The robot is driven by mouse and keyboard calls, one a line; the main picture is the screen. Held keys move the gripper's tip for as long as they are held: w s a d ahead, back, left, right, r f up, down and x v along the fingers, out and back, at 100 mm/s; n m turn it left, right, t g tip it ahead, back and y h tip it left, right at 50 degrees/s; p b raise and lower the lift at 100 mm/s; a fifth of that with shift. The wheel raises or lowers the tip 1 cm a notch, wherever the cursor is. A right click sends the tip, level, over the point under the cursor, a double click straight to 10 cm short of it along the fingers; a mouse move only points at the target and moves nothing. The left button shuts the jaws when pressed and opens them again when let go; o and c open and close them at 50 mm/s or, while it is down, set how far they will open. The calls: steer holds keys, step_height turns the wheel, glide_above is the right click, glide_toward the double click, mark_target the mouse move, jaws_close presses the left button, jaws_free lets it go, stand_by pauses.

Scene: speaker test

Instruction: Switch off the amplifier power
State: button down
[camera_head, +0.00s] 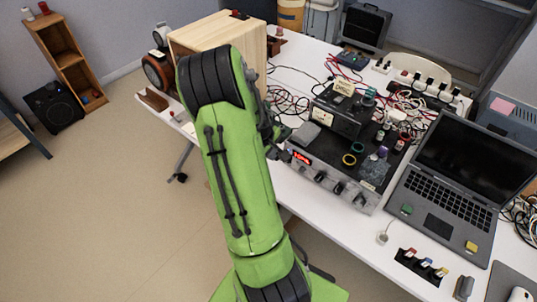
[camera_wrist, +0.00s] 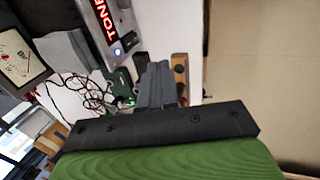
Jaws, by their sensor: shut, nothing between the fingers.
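The amplifier (camera_head: 330,172) is a wide dark box with a silver front, a red display and several knobs, on the white table's front edge. In the wrist view its front panel (camera_wrist: 112,35) stands at the top, turned on its side, with red lettering reading "TONE". A small bluish-lit button (camera_wrist: 117,51) sits at the panel's near end. My gripper (camera_wrist: 158,75) is shut and empty, its fingertips a little to the right of that button, seemingly apart from the panel. In the head view my gripper (camera_head: 277,140) is mostly hidden by my green arm, beside the amplifier's left end.
A metered box (camera_head: 341,110) and several small items stand on the amplifier. An open laptop (camera_head: 455,170) lies to its right. Loose cables (camera_head: 287,102) and a wooden box (camera_head: 255,45) are at the table's left. The floor in front is clear.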

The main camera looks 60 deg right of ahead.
steer(key=b+x, duration=0.1)
steer(key=x, duration=0.8)
steer(key=shift+s+f+b, duration=0.1)
steer(key=shift+f+b, duration=0.15)
steer(key=shift+b, duration=0.15)
steer(key=d, duration=0.2)
steer(key=d+f, duration=0.1)
steer(key=shift+s+d, duration=0.2)
steer(key=shift+s, duration=0.05)
steer(key=shift+d, duration=0.35)
steer(key=shift+d+f+b, duration=0.25)
steer(key=shift+b, duration=0.3)
steer(key=shift+r, duration=0.1)
